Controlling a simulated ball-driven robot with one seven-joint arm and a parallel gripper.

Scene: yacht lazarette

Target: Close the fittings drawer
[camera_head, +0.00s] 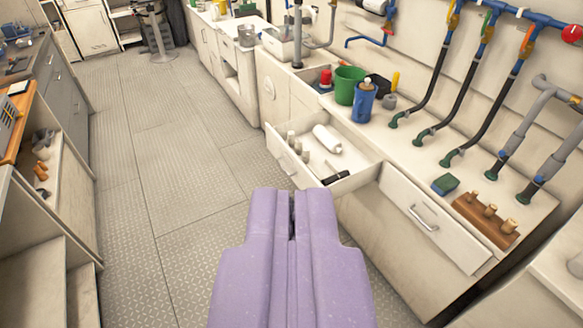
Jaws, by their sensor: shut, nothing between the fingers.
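A white drawer (287,160) stands pulled out from the counter on the right. I take it to be the fittings drawer, but no label is readable. It holds a white roll or bottle, several small pale cylindrical pieces and a dark item near its right end. My gripper (292,196), purple, points forward from the bottom middle of the view. Its fingers are shut with nothing between them. In the picture its tips lie just below the drawer's near corner; I cannot tell whether they touch. The gripper hides part of the floor and the lower cabinet.
A drawer front with a metal handle (424,219) sits to the right and looks closed. The counter bears a green bucket (348,84), a blue bottle (364,102) and a wooden peg block (485,219). Hoses run behind. Shelves (62,190) line the left. The metal floor (165,150) between is clear.

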